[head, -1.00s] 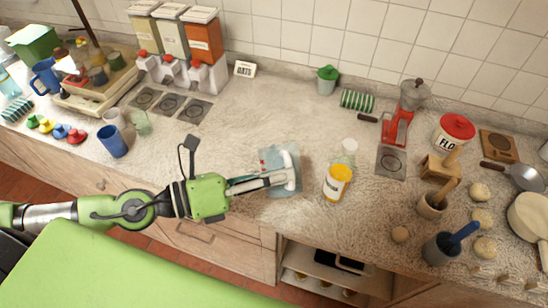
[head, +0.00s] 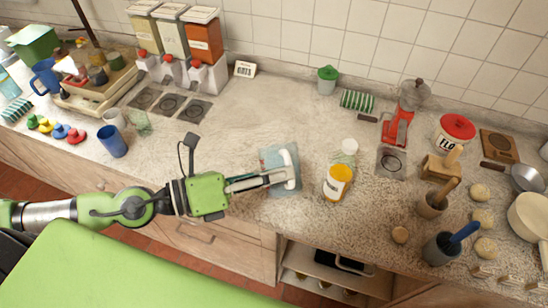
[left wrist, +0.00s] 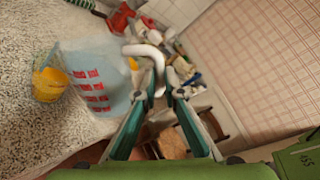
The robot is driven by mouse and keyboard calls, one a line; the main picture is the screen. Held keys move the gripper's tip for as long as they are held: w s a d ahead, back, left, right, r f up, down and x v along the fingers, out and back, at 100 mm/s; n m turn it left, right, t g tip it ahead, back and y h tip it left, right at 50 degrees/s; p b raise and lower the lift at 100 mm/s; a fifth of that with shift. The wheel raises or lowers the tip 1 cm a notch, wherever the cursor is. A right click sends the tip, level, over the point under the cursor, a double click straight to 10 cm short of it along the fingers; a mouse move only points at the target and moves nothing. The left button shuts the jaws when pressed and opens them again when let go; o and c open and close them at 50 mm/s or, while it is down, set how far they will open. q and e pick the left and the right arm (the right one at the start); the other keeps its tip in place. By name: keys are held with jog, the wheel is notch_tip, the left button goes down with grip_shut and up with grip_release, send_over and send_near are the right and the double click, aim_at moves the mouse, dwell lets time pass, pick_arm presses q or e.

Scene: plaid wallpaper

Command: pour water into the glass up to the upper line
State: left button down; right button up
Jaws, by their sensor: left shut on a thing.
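A clear bluish pitcher (head: 270,160) with a white handle (head: 291,168) is at the middle of the counter's front part. My left gripper (head: 284,177) is shut on the handle. In the left wrist view the pitcher (left wrist: 90,85) shows red marks on its side, and my fingers (left wrist: 162,84) are at its white handle (left wrist: 148,52). I cannot tell the water level or whether the pitcher touches the counter. My right gripper is not in view.
A red grinder (head: 397,128), pestle bowls and dough balls are at right. A blue cup (head: 112,141) and dispensers (head: 203,45) are at left. The counter behind the pitcher is clear.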

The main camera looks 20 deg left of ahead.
pick_arm(q)
jog(key=shift+w+a+r+n, duration=0.15)
jog(key=shift+w+r+n, duration=0.05)
jog(key=shift+w+n, duration=0.1)
dwell(1.9)
jog(key=shift+w+a+n+b, duration=0.2)
jog(key=shift+n+b, duration=0.1)
jog(key=shift+b, duration=0.15)
dwell(0.8)
jog(key=shift+s+d+f+m+p, duration=0.1)
jog(key=shift+s+d+m+p, duration=0.4)
jog(key=shift+m+p, duration=0.2)
jog(key=s+d+f+m+t+b, duration=0.1)
jog(key=s+d+f+m+b, duration=0.1)
jog(key=f+b, duration=0.5)
jog(key=s+d+f+m+b, duration=0.2)
jog(key=s+f+m+b, duration=0.3)
jog(key=f+m+b, duration=0.2)
jog(key=shift+f+t+b, duration=0.3)
jog(key=shift+f+t, duration=0.1)
